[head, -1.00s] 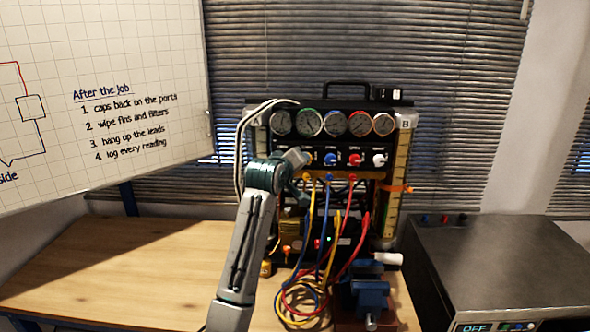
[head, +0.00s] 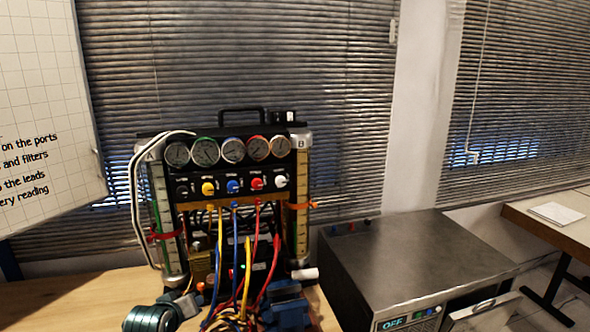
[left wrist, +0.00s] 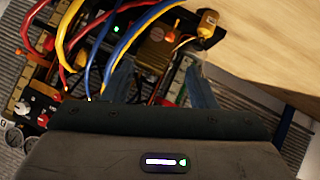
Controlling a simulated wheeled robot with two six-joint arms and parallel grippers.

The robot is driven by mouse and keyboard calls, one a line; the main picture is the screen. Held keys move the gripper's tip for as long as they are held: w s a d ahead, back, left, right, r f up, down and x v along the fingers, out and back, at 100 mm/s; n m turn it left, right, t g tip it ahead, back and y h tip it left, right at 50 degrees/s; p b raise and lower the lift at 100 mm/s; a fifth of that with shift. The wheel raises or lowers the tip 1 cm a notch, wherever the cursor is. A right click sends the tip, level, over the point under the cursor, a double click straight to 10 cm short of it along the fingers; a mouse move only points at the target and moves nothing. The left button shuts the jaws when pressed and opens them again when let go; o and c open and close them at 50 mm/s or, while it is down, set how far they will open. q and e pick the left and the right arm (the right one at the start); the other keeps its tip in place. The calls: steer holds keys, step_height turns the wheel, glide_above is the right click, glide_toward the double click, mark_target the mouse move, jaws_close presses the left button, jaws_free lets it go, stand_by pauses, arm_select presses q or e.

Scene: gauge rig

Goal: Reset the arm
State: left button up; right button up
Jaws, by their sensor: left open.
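My left arm shows at the bottom left of the head view as a teal joint, low in front of the gauge rig (head: 235,185). In the left wrist view my left gripper (left wrist: 160,88) is open, with one blue-grey finger on each side. Parts of the rig and its hoses show beyond the fingers, and I see nothing held. The rig carries a row of round gauges (head: 232,150) above coloured knobs (head: 232,186). Yellow, blue and red hoses (head: 240,275) hang from its front. My right gripper is not in view.
A grey metal box (head: 410,262) with an OFF display stands right of the rig. A blue vise (head: 288,303) sits in front of the rig. Bare wooden table (head: 60,300) lies at the left. A whiteboard (head: 45,110) hangs at the left.

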arm_select(q)
steer(key=s+f+m+g, duration=0.2)
steer(key=s+f, duration=0.4)
steer(key=s, duration=0.3)
steer(key=s+f+m+g, duration=0.1)
steer(key=s+f+g, duration=0.1)
steer(key=s+f, duration=0.5)
steer(key=s+f+m+g, duration=0.1)
steer(key=s+m+g, duration=0.25)
steer(key=s, duration=1.85)
steer(key=a+f+b, duration=0.3)
steer(key=f, duration=3.1)
steer(key=s+a+f+g+b, duration=0.1)
steer(key=s+f+g+b, duration=0.1)
steer(key=s+f, duration=1.6)
step_height(320, 180, down, 4)
steer(key=shift+s+a+r+b, duration=0.15)
steer(key=shift+s+b, duration=0.15)
steer(key=shift+b, duration=0.2)
steer(key=shift+n, duration=0.25)
